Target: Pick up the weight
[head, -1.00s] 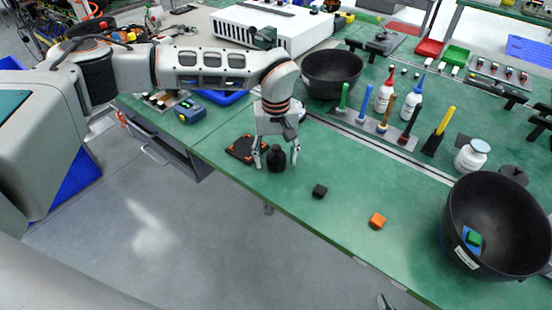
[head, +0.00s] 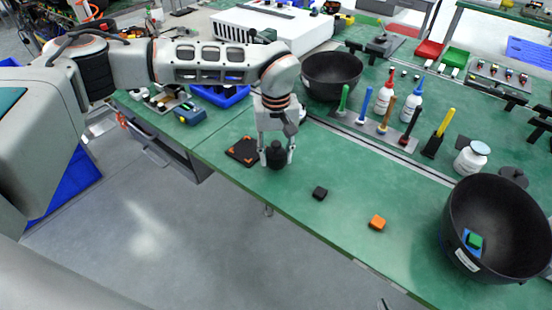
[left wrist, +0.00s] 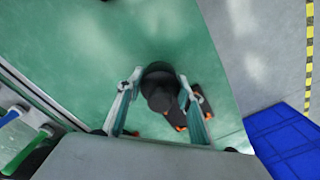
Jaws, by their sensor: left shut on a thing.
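The weight (head: 277,157) is a black, round piece with a knob on top. It stands upright near the front edge of the green table, and I cannot tell whether its base touches the table. My left gripper (head: 276,160) points down with its two fingers shut on the weight's sides. In the left wrist view the weight (left wrist: 160,86) sits between the fingertips of my left gripper (left wrist: 160,90). My right gripper is not in view.
A dark pad with orange corners (head: 242,151) lies just left of the weight. A black cube (head: 320,193) and an orange block (head: 377,222) lie to the right. Black bowls stand behind (head: 331,73) and at the right (head: 505,245). Table around the cubes is clear.

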